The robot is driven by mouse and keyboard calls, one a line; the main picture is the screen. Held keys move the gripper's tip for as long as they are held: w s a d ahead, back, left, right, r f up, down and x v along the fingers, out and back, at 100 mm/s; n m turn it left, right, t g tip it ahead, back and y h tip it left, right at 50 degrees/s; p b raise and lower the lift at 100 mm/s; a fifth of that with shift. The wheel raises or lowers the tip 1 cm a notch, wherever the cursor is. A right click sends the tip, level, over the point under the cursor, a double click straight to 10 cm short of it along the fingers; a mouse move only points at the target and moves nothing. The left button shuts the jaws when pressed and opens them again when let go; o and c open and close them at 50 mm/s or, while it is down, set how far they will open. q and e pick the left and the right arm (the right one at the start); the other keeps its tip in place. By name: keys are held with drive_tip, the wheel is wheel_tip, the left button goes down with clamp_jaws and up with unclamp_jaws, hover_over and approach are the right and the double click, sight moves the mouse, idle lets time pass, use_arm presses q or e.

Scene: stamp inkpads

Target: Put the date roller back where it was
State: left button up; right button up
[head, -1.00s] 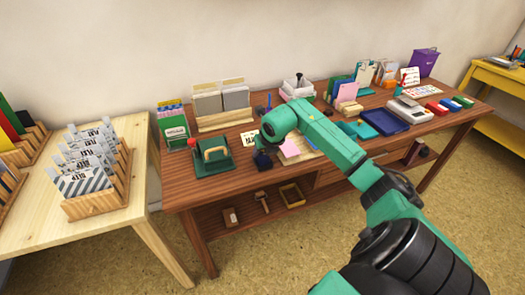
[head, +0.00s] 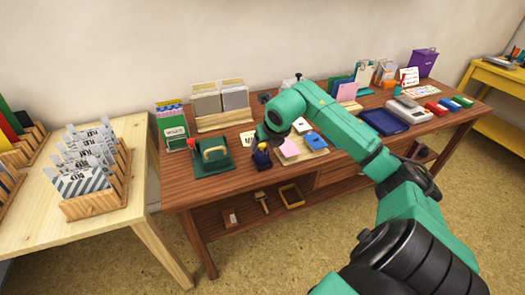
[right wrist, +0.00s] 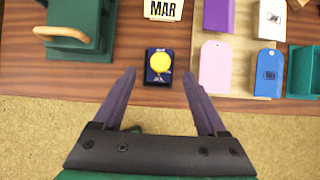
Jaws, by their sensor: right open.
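A small dark navy stand-like item with a round yellow top (right wrist: 158,66) is on the wooden table near its front edge; it may be the date roller, but I cannot tell for sure. In the head view it is partly hidden under my right gripper (head: 261,146). In the right wrist view my right gripper (right wrist: 159,76) is open, its two dark fingers spread with the navy item between and just beyond the tips. No contact shows. A card reading MAR (right wrist: 164,8) lies just behind the item. My left gripper is not in view.
A green stamp press with a wooden handle (head: 213,153) stands left of the item. A light wooden board (right wrist: 233,88) with pink, blue, purple and white pieces is close on the right. A card rack (head: 222,118) stands behind. The table's front edge is close.

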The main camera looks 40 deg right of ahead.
drive_tip(key=v, duration=0.6)
drive_tip(key=shift+b, duration=0.3)
